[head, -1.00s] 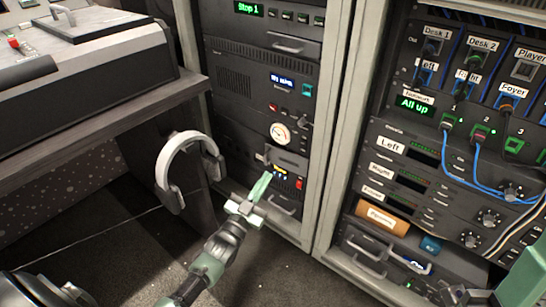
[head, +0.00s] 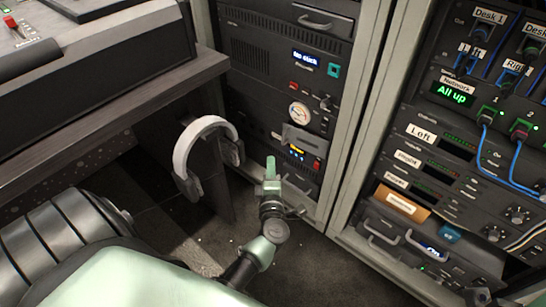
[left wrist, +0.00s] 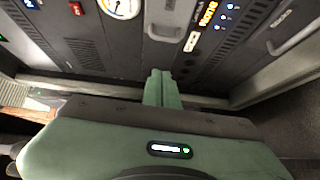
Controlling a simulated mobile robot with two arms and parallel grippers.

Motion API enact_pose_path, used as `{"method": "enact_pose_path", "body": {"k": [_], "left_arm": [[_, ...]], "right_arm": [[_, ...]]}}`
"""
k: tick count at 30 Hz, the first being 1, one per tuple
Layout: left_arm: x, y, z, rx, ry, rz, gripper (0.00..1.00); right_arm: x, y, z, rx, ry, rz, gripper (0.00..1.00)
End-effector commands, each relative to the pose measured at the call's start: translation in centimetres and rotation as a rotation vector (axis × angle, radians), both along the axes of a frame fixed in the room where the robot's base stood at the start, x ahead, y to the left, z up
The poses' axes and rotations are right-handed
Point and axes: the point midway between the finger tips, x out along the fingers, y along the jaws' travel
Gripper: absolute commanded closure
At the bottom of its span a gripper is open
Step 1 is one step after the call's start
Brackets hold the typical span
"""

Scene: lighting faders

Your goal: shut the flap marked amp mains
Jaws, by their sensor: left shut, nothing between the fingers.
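A small grey flap (head: 302,138) stands out on the lower part of the left rack, above a lit panel with small lights and a red switch. It looks open; I cannot read its label. It also shows at the top of the left wrist view (left wrist: 170,18). My left gripper (head: 271,162) is shut and empty, its green fingertips below and left of the flap, apart from it. In the left wrist view its fingertips (left wrist: 159,76) are together, pointing toward the rack.
A round gauge (head: 299,112) sits just above the flap. White headphones (head: 205,130) hang at the desk (head: 120,100) left of my gripper. A second rack with blue cables (head: 484,160) stands to the right. Open floor lies below the racks.

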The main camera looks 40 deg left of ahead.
Motion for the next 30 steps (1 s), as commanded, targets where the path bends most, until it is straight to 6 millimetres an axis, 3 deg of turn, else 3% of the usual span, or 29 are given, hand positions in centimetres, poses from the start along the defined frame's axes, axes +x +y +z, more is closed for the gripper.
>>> {"method": "enact_pose_path", "body": {"k": [6,12,30], "left_arm": [[3.9,2.9,-0.3,0.003,-0.003,0.0,1.0],[6.7,2.5,-0.5,0.001,-0.001,-0.001,1.0],[8.1,2.6,0.0,0.007,0.002,-0.025,1.0]], "right_arm": [[0.0,0.0,-1.7,0.0,0.001,0.0,0.59],[0.1,0.0,-2.4,-0.001,-0.013,-0.001,0.59],[0.2,0.1,-1.3,-0.003,-0.034,-0.002,0.59]]}}
